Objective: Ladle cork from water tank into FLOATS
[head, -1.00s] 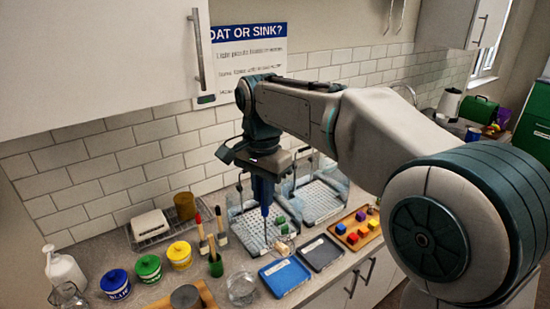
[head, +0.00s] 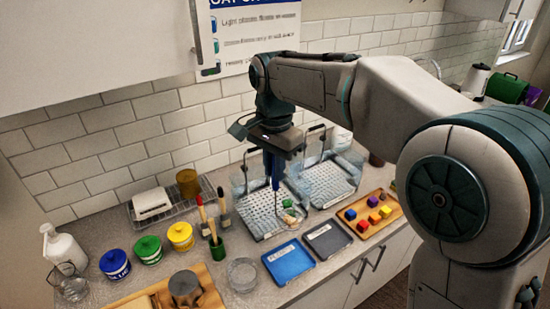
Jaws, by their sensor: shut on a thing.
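My gripper (head: 275,168) is shut on the upright handle of a ladle. The handle is thin and dark blue where it shows below my gripper. The ladle's clear bowl (head: 292,222) hangs at the front right of the left water tank (head: 262,228), a clear-walled tank with a dotted floor. A small tan piece that looks like the cork (head: 289,216) shows at the bowl. I cannot tell for sure whether it lies inside it. A small green thing (head: 289,203) is just behind. The blue tray (head: 288,265) labelled FLOATS lies in front of the tank.
A dark grey tray (head: 328,240) is right of the blue one. A wooden board (head: 388,222) with coloured blocks is further right. A second clear tank (head: 328,185) stands behind. A glass bowl (head: 242,275), a green brush pot (head: 217,250) and paint jars (head: 148,250) are left.

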